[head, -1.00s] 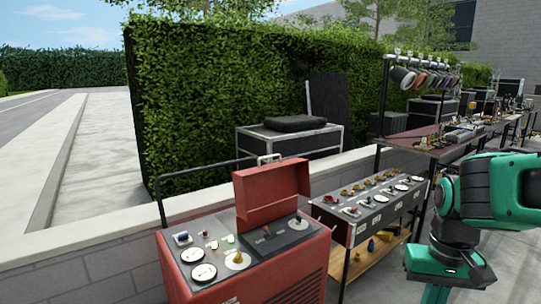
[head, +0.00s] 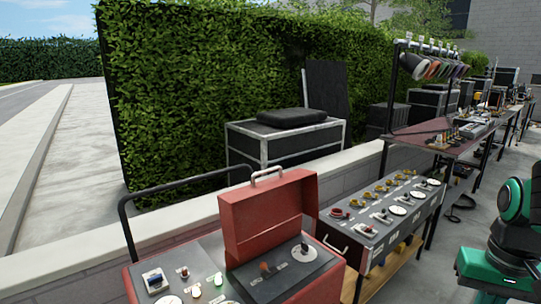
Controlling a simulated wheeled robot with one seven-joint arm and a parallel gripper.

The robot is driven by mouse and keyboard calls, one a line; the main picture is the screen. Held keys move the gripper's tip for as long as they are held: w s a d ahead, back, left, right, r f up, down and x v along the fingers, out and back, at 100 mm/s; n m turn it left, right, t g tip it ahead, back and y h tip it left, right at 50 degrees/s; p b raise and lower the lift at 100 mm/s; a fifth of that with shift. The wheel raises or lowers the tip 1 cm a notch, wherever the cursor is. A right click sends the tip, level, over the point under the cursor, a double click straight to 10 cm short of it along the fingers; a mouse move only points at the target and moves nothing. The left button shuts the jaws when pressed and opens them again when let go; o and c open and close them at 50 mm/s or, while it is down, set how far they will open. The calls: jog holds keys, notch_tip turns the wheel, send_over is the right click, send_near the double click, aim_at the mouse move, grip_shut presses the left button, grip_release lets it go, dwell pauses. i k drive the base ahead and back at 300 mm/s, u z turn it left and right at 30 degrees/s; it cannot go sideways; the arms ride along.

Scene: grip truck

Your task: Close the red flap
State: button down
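The red flap (head: 268,212) stands raised, hinged at the back of a dark panel (head: 285,272) on top of the red cabinet (head: 325,284). Its inner face is toward me and a light handle (head: 267,176) shows at its top edge. The panel under it carries a small knob, a dark lever and a round white dial. My green and black arm (head: 515,225) is at the right edge, well apart from the flap. My gripper's fingers are outside the picture.
A black rail (head: 125,222) runs along the cabinet's left and back. A control table (head: 380,215) with knobs and white dials stands close on the right. A low wall and hedge (head: 200,90) lie behind. Paved floor is free between the tables and my arm.

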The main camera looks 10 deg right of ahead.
aim_at(247, 212)
jog(key=u, duration=0.25)
jog(key=i, duration=0.9)
jog(key=u, duration=0.45)
